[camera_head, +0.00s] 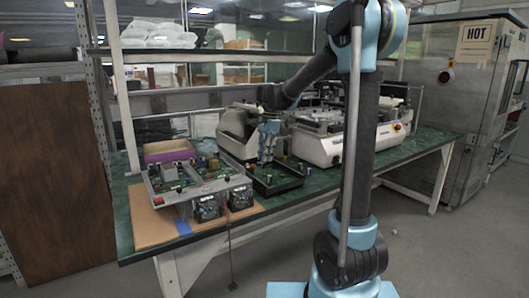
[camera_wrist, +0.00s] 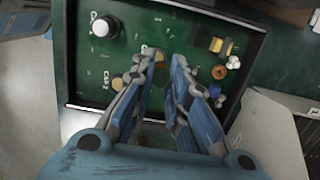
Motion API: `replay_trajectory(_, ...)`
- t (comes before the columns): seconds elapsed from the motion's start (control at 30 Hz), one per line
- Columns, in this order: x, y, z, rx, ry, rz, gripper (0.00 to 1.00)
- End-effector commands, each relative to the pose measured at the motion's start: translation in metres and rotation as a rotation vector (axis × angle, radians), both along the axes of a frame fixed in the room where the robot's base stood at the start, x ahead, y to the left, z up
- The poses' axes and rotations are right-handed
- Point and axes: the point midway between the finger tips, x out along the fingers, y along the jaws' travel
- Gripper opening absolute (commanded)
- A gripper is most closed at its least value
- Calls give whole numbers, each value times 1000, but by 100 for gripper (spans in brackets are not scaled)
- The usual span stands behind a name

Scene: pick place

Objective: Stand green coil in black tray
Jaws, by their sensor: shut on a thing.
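The black tray (camera_head: 284,188) lies on the green bench in the head view, and its dark rim and green floor fill much of the wrist view (camera_wrist: 70,62). My gripper (camera_head: 266,160) points down over the tray. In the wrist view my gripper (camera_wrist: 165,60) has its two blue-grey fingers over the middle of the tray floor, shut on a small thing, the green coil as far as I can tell. The fingers mostly hide it, so its tilt and whether it touches the floor are unclear.
A grey fixture (camera_head: 195,187) stands left of the tray. White machines (camera_head: 320,145) stand behind it.

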Motion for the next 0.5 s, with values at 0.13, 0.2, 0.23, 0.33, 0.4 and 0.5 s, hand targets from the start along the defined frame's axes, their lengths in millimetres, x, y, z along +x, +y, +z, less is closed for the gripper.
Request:
replay_trajectory(0.13,0,-1,-13,0,0,-1,0)
replay_trajectory(0.2,1,-1,-18,0,0,-2,0)
replay_trajectory(0.23,1,-1,-20,0,0,-2,0)
replay_trajectory(0.33,1,-2,-27,0,0,-2,0)
replay_trajectory(0.4,1,-2,-31,0,0,-2,0)
replay_trajectory(0.5,0,-2,-35,0,0,-2,0)
